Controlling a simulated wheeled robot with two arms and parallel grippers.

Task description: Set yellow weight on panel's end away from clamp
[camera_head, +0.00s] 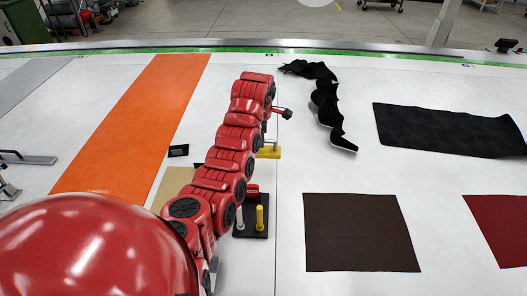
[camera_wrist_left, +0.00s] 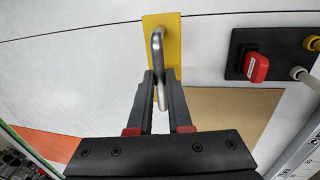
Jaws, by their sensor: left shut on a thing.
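The yellow weight (camera_head: 269,153) is a flat yellow plate with a metal loop handle. My left gripper (camera_wrist_left: 160,88) is shut on the handle, with a finger on each side, and the plate (camera_wrist_left: 173,35) shows beyond the fingertips. In the head view my red arm hides most of that gripper. I cannot tell whether the weight touches the table. A long orange panel (camera_head: 140,115) lies to the left; a tan sheet (camera_head: 172,186) lies partly behind my arm and also shows in the wrist view (camera_wrist_left: 235,112). I cannot tell which is the task's panel. No clamp is clearly identifiable. My right gripper is not in view.
A black plate (camera_head: 240,229) with a red switch and yellow and grey posts stands right of my arm. Crumpled black cloth (camera_head: 326,100), a black sheet (camera_head: 445,130), a brown sheet (camera_head: 358,232) and a dark red sheet (camera_head: 505,225) lie on the white table. Metal hardware (camera_head: 28,158) is at far left.

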